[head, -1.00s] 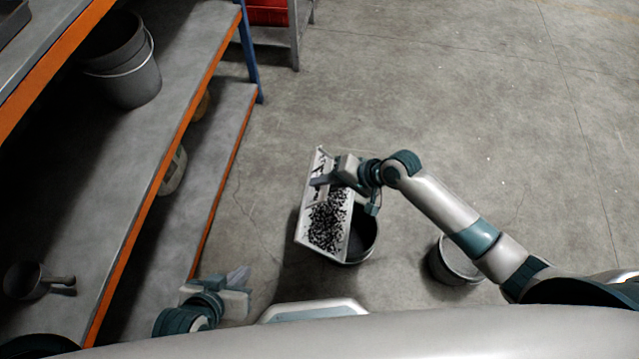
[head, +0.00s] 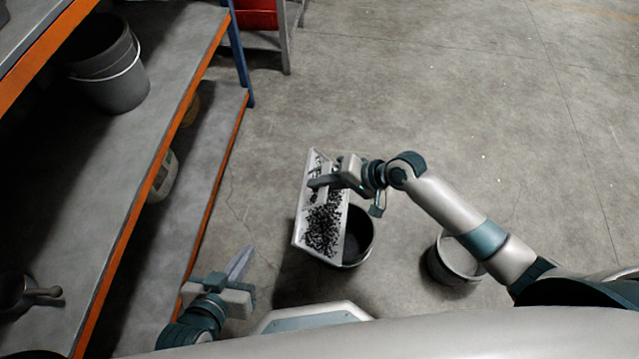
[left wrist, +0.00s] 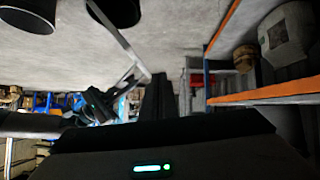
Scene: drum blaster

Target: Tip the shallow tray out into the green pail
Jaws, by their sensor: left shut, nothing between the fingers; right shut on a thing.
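The shallow tray (head: 298,230) is pale, with dark pellets (head: 323,228) mostly towards its near end. It is tilted above the floor, beside and partly over a dark round pail (head: 357,238); I cannot make out green on it. My right gripper (head: 320,182) is shut on the tray. The pail's inside is partly hidden by the tray and looks dark; I cannot tell if pellets are in it. My left gripper (head: 241,261) is shut and empty, left of the tray near my base. The tray shows as a thin pale edge in the left wrist view (left wrist: 118,36).
A second round pail (head: 455,260) stands on the floor to the right, under my right arm. Orange-edged shelves (head: 150,180) run along the left, holding a grey bucket (head: 112,80) and a pan (head: 20,291). A red bin (head: 256,14) is at the back. The floor at right is clear.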

